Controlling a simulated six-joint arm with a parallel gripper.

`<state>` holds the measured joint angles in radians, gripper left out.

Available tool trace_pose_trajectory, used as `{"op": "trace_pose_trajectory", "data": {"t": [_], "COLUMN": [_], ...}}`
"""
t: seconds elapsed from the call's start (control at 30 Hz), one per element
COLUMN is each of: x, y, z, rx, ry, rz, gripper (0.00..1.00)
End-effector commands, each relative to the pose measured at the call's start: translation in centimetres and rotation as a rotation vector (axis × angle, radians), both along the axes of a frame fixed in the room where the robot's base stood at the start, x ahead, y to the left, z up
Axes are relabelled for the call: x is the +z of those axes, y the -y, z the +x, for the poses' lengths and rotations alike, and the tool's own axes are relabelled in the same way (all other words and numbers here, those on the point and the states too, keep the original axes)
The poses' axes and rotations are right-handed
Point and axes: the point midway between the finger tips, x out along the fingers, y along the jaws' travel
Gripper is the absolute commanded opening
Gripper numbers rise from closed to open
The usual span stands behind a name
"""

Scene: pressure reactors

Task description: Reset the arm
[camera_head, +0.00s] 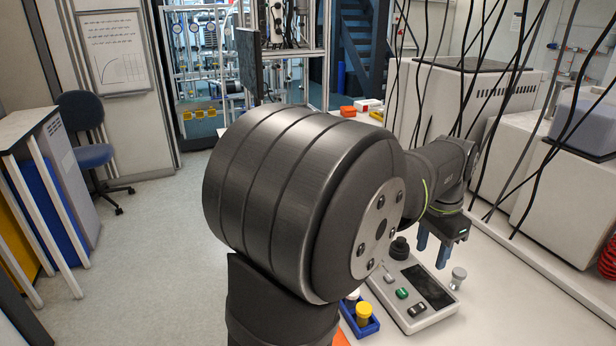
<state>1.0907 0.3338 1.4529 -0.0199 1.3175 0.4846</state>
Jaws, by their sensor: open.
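My gripper (433,248) hangs from my dark arm on the right side of the view. Its two blue fingers point down and stand apart, with nothing seen between them. It is over the white bench (510,285), above the far end of a pale control box (415,312). The box has a dark display, a green button (402,293) and a black switch. A small clear vial with a grey-white top (458,278) stands upright just right of the box, below and right of the fingers.
A blue rack (372,327) with a yellow-capped vial (363,313) and a white-topped one stands left of the box, partly hidden by my arm. A black round part (400,248) is near the gripper. Black cables hang before pale instruments (480,85) behind.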

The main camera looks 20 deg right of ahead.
Motion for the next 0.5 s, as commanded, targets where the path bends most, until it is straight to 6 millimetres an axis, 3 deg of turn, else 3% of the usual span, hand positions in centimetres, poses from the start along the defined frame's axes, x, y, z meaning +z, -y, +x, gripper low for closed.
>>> {"op": "trace_pose_trajectory", "data": {"t": [0.27, 0.5], "x": [-1.2, -5.4], "y": [0.0, 0.1], "z": [0.0, 0.0], "rx": [0.000, 0.000], "ry": [-0.002, -0.003], "rz": [0.004, 0.006], "gripper": [0.44, 0.44]}}
